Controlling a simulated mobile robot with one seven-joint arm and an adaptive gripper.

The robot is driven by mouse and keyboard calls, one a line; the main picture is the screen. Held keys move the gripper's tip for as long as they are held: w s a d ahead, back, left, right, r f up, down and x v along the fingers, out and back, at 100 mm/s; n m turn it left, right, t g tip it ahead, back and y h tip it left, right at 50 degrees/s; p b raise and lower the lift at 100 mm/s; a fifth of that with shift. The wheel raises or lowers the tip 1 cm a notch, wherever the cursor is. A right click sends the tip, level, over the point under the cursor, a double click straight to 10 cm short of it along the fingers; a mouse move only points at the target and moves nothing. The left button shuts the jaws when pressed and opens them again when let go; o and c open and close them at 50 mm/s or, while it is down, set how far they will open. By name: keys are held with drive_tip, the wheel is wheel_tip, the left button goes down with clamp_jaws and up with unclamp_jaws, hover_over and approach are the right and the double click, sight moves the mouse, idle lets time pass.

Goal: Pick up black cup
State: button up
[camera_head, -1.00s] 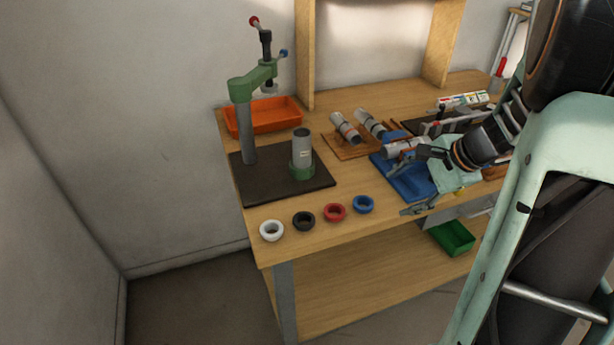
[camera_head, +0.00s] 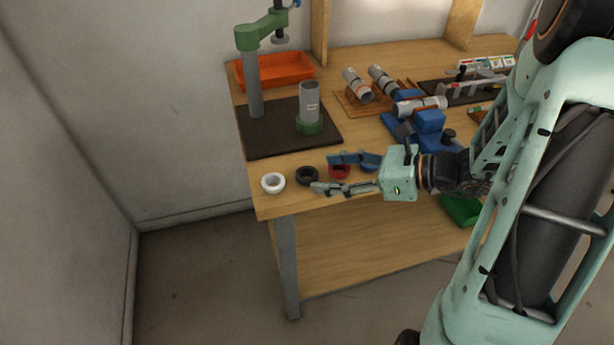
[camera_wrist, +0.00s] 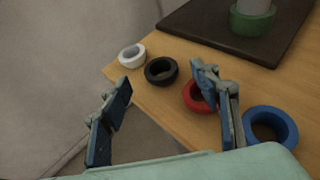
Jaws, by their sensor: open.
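The black cup (camera_head: 307,176) is a short, ring-like piece on the wooden workbench near its front edge, between the white one and the red one. In the wrist view the black cup (camera_wrist: 161,71) lies beyond the fingertips, with its dark opening upward. My gripper (camera_head: 322,172) is open and empty, its fingers pointing left toward the black cup. In the wrist view my gripper (camera_wrist: 163,88) has its fingers spread wide, and the right finger covers part of the red cup (camera_wrist: 194,97). Whether a finger touches any cup cannot be told.
A white cup (camera_wrist: 132,56) stands left of the black one, and a blue cup (camera_wrist: 270,127) stands at the right. The dark mat (camera_head: 268,142) holds a press and a grey cylinder in a green base. An orange tray (camera_head: 295,69) is behind.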

sight(304, 173)
drive_tip(key=x, duration=0.4)
drive_tip(key=shift+a+f, duration=0.2)
drive_tip(key=shift+a, duration=0.15)
drive_tip(key=shift+w, duration=0.1)
drive_tip(key=c, duration=1.2)
drive_tip(key=shift+r, duration=0.1)
